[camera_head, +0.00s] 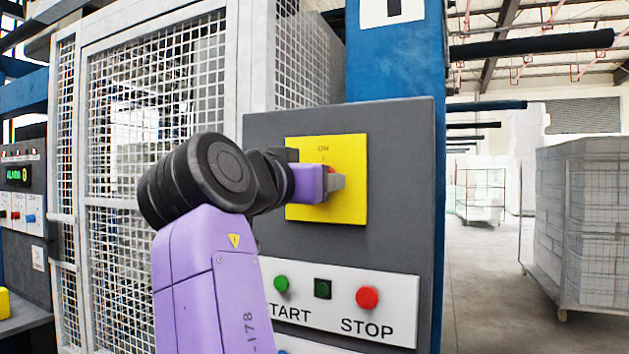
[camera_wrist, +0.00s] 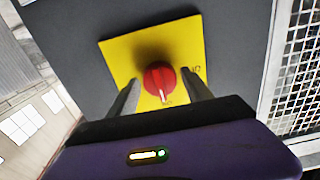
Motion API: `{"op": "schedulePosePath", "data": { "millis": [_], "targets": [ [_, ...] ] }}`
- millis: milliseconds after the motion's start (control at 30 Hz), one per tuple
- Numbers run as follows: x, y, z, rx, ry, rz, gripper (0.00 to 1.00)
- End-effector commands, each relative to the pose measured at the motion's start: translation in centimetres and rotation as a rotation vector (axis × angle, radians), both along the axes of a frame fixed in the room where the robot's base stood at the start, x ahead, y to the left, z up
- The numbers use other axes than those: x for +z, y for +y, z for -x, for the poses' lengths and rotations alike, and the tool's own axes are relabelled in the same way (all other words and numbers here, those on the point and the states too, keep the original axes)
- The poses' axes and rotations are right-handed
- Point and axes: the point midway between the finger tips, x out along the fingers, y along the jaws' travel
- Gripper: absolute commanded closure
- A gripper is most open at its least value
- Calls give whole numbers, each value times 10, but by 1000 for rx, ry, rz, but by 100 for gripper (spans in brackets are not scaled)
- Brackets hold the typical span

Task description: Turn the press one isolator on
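The press one isolator is a red rotary knob (camera_wrist: 158,76) on a yellow plate (camera_head: 350,206) marked ON at its top, on a grey panel. In the wrist view the yellow plate (camera_wrist: 122,57) shows a second, small label at its right, too blurred to read surely. The knob's white mark points down in that view, seemingly to the ON side. My gripper (camera_head: 331,184) is at the plate and hides most of the knob in the head view. In the wrist view its fingers (camera_wrist: 159,77) stand apart on either side of the knob, with small gaps showing.
Below the plate are a green START button (camera_head: 281,284), a dark square (camera_head: 322,289) and a red STOP button (camera_head: 367,298). A white mesh guard (camera_head: 150,90) stands left of the panel. A blue column (camera_head: 395,65) rises behind it. The floor at right is open before a caged stack (camera_head: 590,225).

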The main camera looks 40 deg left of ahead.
Motion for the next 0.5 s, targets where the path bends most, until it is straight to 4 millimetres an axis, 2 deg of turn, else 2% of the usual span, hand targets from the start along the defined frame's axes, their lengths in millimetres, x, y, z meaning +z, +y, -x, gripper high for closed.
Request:
{"op": "schedulePosePath", "data": {
  "millis": [367,500],
  "targets": [
    [1,-1,1,0,-3,-1,32],
    [-1,-3,15,2,-3,-3,32]
  ]
}}
